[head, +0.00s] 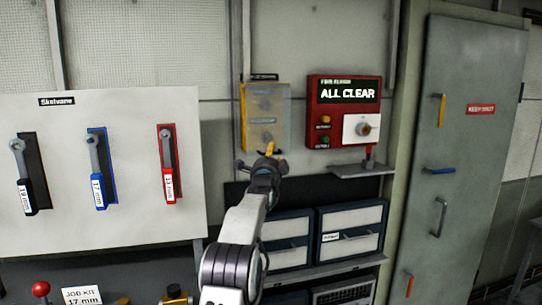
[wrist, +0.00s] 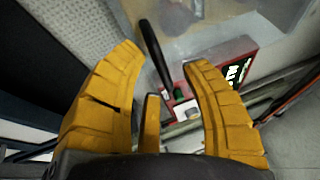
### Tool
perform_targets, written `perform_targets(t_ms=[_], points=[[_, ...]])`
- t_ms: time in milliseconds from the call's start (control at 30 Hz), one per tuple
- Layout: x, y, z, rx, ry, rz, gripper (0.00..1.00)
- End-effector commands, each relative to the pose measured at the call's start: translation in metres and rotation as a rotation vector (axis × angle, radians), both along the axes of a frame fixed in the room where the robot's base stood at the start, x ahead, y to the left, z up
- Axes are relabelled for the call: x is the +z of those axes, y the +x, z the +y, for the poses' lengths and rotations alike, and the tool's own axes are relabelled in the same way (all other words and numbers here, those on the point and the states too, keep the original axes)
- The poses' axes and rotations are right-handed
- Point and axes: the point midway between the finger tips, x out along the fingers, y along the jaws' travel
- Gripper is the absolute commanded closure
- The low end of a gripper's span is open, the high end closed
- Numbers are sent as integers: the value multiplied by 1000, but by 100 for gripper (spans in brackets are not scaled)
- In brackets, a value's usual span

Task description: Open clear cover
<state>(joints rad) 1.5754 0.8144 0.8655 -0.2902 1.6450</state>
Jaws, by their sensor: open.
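The clear cover (head: 280,118) is a see-through, smoky panel over a yellow-edged wall box, left of the red ALL CLEAR panel. It looks shut, with dim round shapes behind it. In the wrist view a translucent surface (wrist: 215,22), apparently the cover, fills the upper middle. A dark bar (wrist: 154,52), perhaps its handle, reaches down between my fingertips. My gripper (head: 269,151) is at the box's lower edge in the head view. In the wrist view my gripper (wrist: 165,58) has its yellow fingers spread and closed on nothing. Whether a finger touches the bar I cannot tell.
The red panel (head: 314,110) is close on the right, with a small shelf (head: 350,172) below it. Drawers (head: 350,235) stand lower down. A white board (head: 120,225) with several wrenches hangs left. A grey door (head: 465,140) is at far right.

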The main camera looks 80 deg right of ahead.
Motion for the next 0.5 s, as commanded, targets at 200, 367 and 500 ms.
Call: perform_targets(t_ms=[200,367,500], points=[[0,0,0,0,0,0,58],[0,0,0,0,0,0,64],[0,0,0,0,0,0,76]])
